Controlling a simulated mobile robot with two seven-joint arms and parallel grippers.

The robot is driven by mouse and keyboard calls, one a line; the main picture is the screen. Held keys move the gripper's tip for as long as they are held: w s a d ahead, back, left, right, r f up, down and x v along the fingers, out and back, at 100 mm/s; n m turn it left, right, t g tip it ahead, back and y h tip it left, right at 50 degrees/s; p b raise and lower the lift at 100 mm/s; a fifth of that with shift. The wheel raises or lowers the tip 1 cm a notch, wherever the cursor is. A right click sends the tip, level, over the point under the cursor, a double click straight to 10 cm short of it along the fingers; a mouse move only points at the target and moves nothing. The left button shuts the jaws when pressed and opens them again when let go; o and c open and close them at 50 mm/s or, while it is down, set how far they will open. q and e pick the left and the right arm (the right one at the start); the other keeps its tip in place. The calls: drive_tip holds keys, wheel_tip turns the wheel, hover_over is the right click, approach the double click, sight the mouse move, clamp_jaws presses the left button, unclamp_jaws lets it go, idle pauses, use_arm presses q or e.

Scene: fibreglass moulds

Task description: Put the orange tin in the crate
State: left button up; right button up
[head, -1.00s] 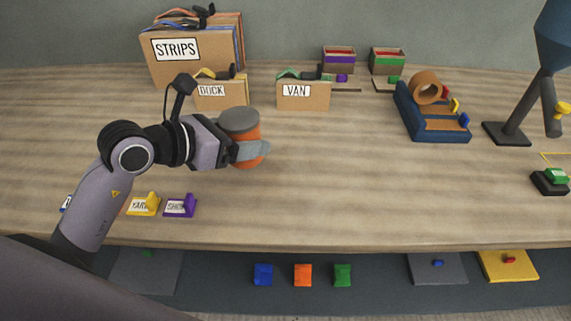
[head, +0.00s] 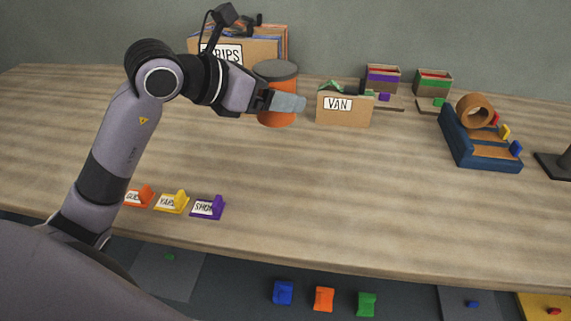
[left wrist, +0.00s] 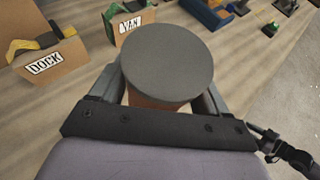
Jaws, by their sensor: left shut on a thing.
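The orange tin (head: 277,119) has a grey lid and is upright in my left gripper (head: 287,103), which is shut around its sides. In the left wrist view, the lid (left wrist: 167,60) sits between the two fingers. The tin appears held up above the table. No thing is labelled crate. The DOCK box is hidden behind the tin and my arm in the head view. My right gripper is out of view.
Purple-striped (head: 382,79) and green-striped (head: 433,82) boxes stand at the back right. A blue tape holder (head: 478,143) stands farther right. Small orange, yellow and purple (head: 208,208) label stands are near the front edge. The middle of the table is clear.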

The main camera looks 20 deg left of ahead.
use_arm(q)
wheel_tip(320, 180, down, 15)
drive_tip(key=shift+r+b, duration=0.1)
drive_tip(key=shift+b, duration=0.6)
drive_tip(key=shift+f, duration=0.2)
drive_tip(key=o, duration=1.2)
